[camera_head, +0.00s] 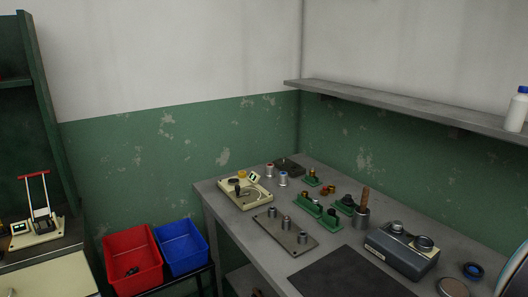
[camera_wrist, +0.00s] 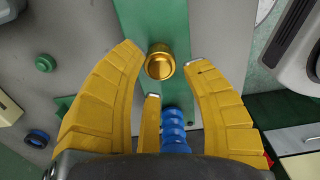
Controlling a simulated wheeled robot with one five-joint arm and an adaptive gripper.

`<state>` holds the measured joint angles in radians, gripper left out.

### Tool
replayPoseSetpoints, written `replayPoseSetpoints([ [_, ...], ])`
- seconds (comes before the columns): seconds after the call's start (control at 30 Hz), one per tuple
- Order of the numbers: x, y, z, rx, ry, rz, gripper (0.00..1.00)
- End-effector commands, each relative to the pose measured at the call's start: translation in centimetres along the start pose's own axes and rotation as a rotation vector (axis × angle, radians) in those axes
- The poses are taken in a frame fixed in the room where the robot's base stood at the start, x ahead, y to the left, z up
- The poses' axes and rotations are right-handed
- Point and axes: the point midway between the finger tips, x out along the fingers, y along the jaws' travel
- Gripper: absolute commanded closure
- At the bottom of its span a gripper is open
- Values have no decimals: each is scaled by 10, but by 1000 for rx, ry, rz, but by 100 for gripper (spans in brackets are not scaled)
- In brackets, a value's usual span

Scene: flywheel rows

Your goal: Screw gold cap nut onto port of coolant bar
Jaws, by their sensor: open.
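A round gold cap nut (camera_wrist: 160,62) shows in the wrist view on or over a green strip (camera_wrist: 151,18). My gripper (camera_wrist: 163,56) has its yellow fingers spread, one on each side of the nut, with visible gaps. A blue ribbed or threaded piece (camera_wrist: 174,128) shows between the fingers, its lower end hidden by my gripper. In the head view, a flat grey bar with several upright metal posts (camera_head: 286,237) lies on the bench; I cannot tell whether this is the coolant bar. My gripper is not clearly visible there.
The grey bench (camera_head: 330,250) also holds a beige tray (camera_head: 245,195), green holders (camera_head: 308,205), a wooden-handled tool (camera_head: 364,200) and a grey two-knob device (camera_head: 402,250). Red (camera_head: 131,262) and blue (camera_head: 181,247) bins stand left of it. A shelf (camera_head: 400,108) overhangs the back.

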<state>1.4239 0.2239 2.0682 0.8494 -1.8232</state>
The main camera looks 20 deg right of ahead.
Motion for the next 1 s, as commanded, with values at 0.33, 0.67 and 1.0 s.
replayPoseSetpoints([
  [0.33,11,0,0,1,0,0,57],
  [0.67,25,0,0,2,0,0,57],
  [1.0,30,0,0,2,0,0,57],
])
